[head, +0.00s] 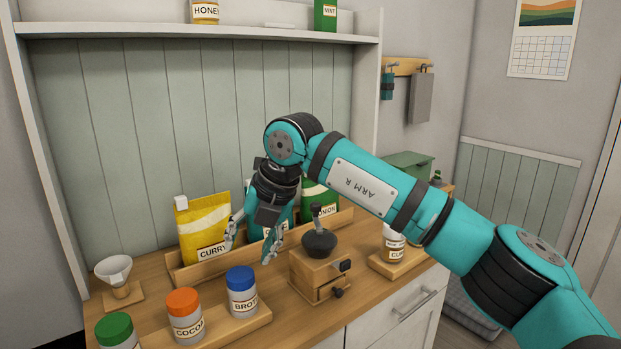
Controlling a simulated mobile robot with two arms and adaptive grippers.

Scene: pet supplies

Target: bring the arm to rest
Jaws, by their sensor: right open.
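My right arm (365,185) comes in from the right and reaches over the wooden counter (330,330). Its right gripper (249,247) points down in front of the rack of packets, with its fingers apart and nothing between them. The fingers show between the yellow curry packet (203,228) and the wooden grinder (320,272). The gripper and arm partly hide a teal packet (283,222) and a green packet labelled with an ending "NION" (322,198). My left gripper is not in view.
A wooden tray (215,333) holds jars with green (114,326), orange (182,301) and blue (240,278) lids at the front. A white funnel on a stand (114,270) is at the left. A jar (394,242) stands on a small board right of the grinder. A shelf (200,30) runs overhead.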

